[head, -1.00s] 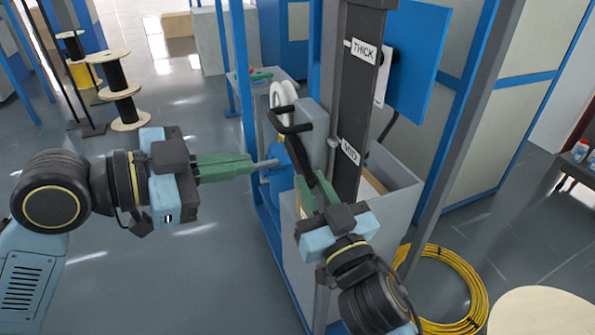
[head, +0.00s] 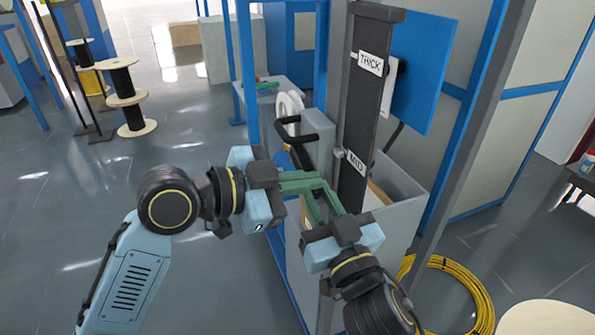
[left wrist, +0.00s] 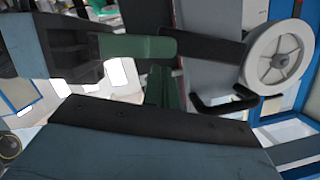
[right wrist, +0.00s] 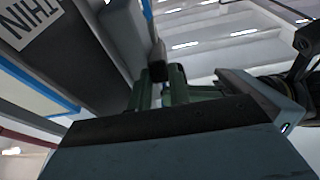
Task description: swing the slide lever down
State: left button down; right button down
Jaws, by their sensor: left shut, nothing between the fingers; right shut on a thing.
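The slide lever (head: 304,158) is a dark bar below the black handles beside the upright slide column; its lower end runs down behind the green fingers. My right gripper (head: 318,198) is shut on it near its lower end, though the fingers hide the hold. In the right wrist view a dark piece (right wrist: 157,62) shows at the fingertips. My left gripper (head: 318,180) is shut and empty, its fingers close against the right gripper's fingers and the lever. In the left wrist view its green fingers (left wrist: 140,47) reach to a dark bar (left wrist: 208,48); I cannot tell if they touch.
Black handles (head: 295,131) stand just beyond the fingers. A yellow cable coil (head: 455,285) lies at lower right.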

pick_arm(q)
jog(key=shift+w+f, duration=0.15)
jog(key=shift+f, duration=0.2)
pick_arm(e)
jog(key=shift+r, duration=0.1)
